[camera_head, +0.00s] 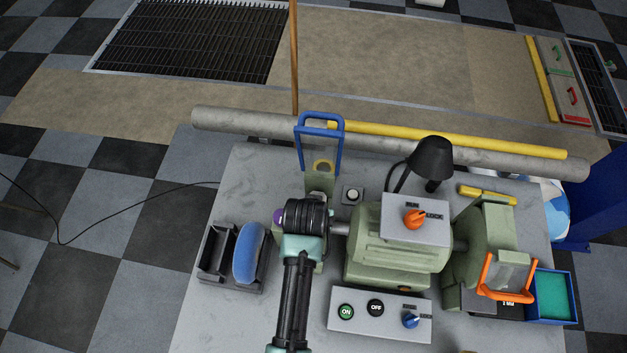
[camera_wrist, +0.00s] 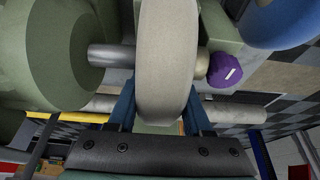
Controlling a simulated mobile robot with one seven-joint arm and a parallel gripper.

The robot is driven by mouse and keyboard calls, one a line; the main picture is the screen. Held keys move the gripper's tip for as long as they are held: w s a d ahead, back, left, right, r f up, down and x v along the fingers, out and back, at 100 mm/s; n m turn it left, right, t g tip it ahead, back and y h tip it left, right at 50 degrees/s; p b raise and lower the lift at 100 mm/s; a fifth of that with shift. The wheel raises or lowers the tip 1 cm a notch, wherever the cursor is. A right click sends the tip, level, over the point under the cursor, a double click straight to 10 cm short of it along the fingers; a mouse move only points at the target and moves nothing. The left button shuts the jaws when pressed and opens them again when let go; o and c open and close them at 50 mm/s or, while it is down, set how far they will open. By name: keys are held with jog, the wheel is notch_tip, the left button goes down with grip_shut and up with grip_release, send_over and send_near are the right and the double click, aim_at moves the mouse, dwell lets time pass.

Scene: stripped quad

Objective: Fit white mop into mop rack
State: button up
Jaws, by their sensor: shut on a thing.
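The white mop (camera_wrist: 165,60) is a pale round wheel on the grey spindle (camera_wrist: 112,55) of the green machine. My gripper (camera_wrist: 160,103) is shut on the mop, one blue finger on each flat side. A purple nut (camera_wrist: 225,70) sits at the spindle's outer end, also seen in the head view (camera_head: 278,216). In the head view my wrist hides the mop and fingertips. The dark mop rack (camera_head: 211,250) stands on the bench left of my arm. Its right slot holds a blue mop (camera_head: 249,252); its left slot looks empty.
A raised blue guard (camera_head: 300,150) stands behind my wrist. The green machine body (camera_head: 385,260), a lamp (camera_head: 432,158) and a switch panel (camera_head: 380,316) crowd the right. Bare bench top (camera_head: 250,180) lies behind the rack.

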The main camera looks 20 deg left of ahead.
grip_shut()
jog(key=shift+r, duration=0.15)
notch_tip(320, 180, up, 3)
jog(key=shift+r+b, duration=0.15)
jog(key=shift+b, duration=0.55)
jog(key=s+d+b, duration=0.2)
jog(key=s, duration=0.6)
jog(key=s+d+b, duration=0.3)
jog(key=s, duration=0.6)
jog(key=shift+s+f, duration=0.2)
jog(key=shift+f, duration=0.15)
